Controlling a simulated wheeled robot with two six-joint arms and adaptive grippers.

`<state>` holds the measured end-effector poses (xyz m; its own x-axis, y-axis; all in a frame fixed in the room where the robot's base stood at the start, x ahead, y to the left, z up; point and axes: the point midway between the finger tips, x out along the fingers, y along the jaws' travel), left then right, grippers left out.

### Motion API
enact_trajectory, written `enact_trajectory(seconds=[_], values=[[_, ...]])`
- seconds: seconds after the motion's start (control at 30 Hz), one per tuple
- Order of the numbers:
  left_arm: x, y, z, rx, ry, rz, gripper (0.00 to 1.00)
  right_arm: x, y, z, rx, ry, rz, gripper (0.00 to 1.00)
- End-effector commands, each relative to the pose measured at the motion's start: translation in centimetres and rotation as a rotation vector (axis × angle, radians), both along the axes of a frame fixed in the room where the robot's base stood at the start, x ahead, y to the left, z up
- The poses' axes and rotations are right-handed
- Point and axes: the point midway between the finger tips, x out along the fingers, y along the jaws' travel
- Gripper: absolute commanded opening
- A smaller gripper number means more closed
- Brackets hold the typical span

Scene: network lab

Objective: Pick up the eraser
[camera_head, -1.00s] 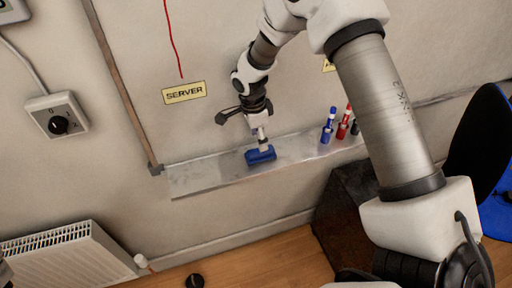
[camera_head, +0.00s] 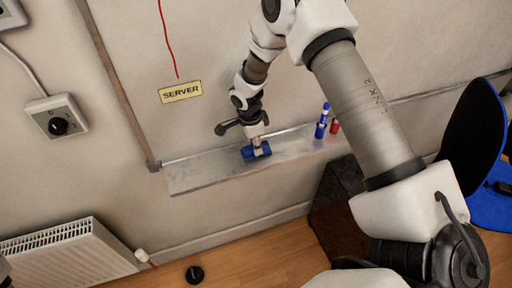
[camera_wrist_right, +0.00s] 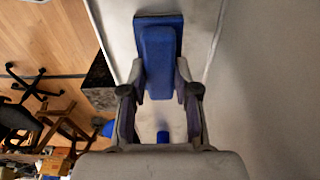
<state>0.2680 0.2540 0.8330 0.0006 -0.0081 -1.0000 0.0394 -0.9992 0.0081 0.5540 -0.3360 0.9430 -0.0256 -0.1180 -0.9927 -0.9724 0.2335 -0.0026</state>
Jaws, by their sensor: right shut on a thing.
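In the right wrist view the eraser (camera_wrist_right: 158,50) lies between my fingers, a raised narrower block on a wider, darker base. My right gripper (camera_head: 258,145) reaches down to it from above and is shut on it; the fingertips (camera_wrist_right: 160,88) touch its two sides in the wrist view. I cannot tell whether the eraser is resting on the shelf or just above it.
The shelf (camera_head: 205,176) runs along the wall. Blue (camera_head: 321,125) and red (camera_head: 334,127) markers stand to the right on it, partly hidden by my right arm. A dark box (camera_head: 335,195) stands below. A radiator (camera_head: 70,258) is at lower left, a blue chair (camera_head: 490,205) at right.

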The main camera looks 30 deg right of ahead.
Motion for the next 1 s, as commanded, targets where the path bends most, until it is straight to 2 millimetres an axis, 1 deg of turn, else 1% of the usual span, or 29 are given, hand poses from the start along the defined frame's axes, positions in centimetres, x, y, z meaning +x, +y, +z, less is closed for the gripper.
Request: enact_trajectory(seconds=[0.07, 0.17, 0.27, 0.4, 0.57, 0.67, 0.83, 0.9, 1.0], values=[[0.0, 0.0, -0.2, 0.000, 0.000, 0.000, 1.00, -0.1, 0.0, -0.1, 0.000, 0.002, 0.000, 0.00], [0.0, 0.0, -0.6, 0.000, 0.000, 0.000, 1.00, 0.0, 0.0, 0.4, 0.000, 0.001, 0.000, 0.00], [0.0, 0.0, -1.2, 0.000, 0.000, 0.000, 1.00, 0.0, 0.0, 1.3, 0.001, -0.001, -0.001, 0.00], [0.0, 0.0, -2.3, 0.000, 0.000, 0.000, 1.00, 0.0, 0.0, 3.1, 0.000, -0.002, -0.001, 0.00], [0.0, 0.0, -3.7, 0.000, 0.000, 0.000, 1.00, -3.0, 1.6, 3.3, 0.000, 0.003, 0.003, 0.00], [0.0, 0.0, -4.9, 0.000, 0.000, 0.000, 1.00, -5.4, 2.9, 3.4, -0.001, 0.003, 0.003, 0.00], [0.0, 0.0, -6.7, 0.000, 0.000, 0.000, 1.00, -9.9, 5.3, 4.0, -0.004, 0.001, 0.001, 0.00], [0.0, 0.0, -7.0, 0.000, 0.000, 0.000, 1.00, -11.5, 6.2, 4.3, -0.004, 0.002, 0.002, 0.00], [0.0, 0.0, -6.9, 0.000, 0.000, 0.000, 1.00, -13.1, 7.1, 4.7, -0.001, 0.003, 0.002, 0.00]])
